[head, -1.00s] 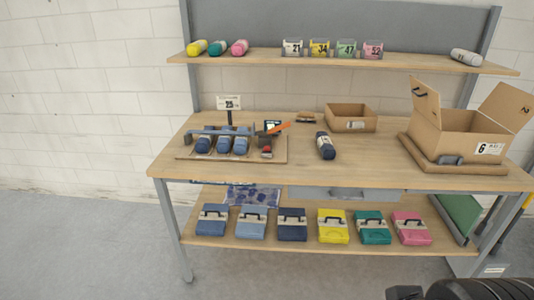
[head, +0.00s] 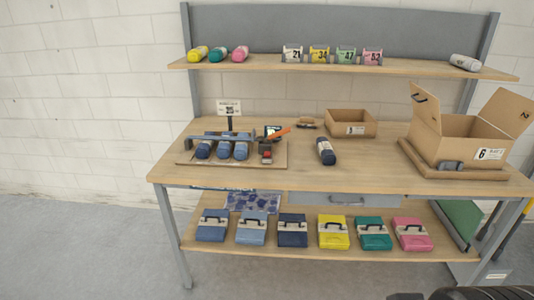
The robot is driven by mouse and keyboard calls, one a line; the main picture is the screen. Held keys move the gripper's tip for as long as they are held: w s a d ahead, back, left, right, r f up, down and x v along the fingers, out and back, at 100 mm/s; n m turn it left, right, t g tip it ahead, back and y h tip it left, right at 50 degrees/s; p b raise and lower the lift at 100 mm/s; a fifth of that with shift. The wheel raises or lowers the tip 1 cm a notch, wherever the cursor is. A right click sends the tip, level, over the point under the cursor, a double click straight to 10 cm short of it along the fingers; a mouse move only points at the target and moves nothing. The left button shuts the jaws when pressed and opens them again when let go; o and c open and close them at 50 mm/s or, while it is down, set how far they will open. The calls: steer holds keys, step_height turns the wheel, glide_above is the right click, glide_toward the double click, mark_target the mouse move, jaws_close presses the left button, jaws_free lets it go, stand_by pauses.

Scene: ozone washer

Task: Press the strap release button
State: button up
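A wooden board (head: 182,160) on the left of the bench top holds several dark blue rolled bundles (head: 223,150) side by side under a blue-grey bar (head: 215,136). At the board's right end is a small dark device with a red part (head: 265,156) and an orange lever (head: 280,133) above it. The strap release button is too small to make out for certain; the red part may be it. My gripper does not show. Only dark rounded parts of my arm show at the bottom right edge, well apart from the bench.
A single dark blue roll (head: 326,151) lies mid-bench, with an open cardboard tray (head: 351,122) behind it. A large open box (head: 460,140) stands at the right. A small sign (head: 229,107) stands behind the board. Shelves above and below hold coloured items. The front bench strip is clear.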

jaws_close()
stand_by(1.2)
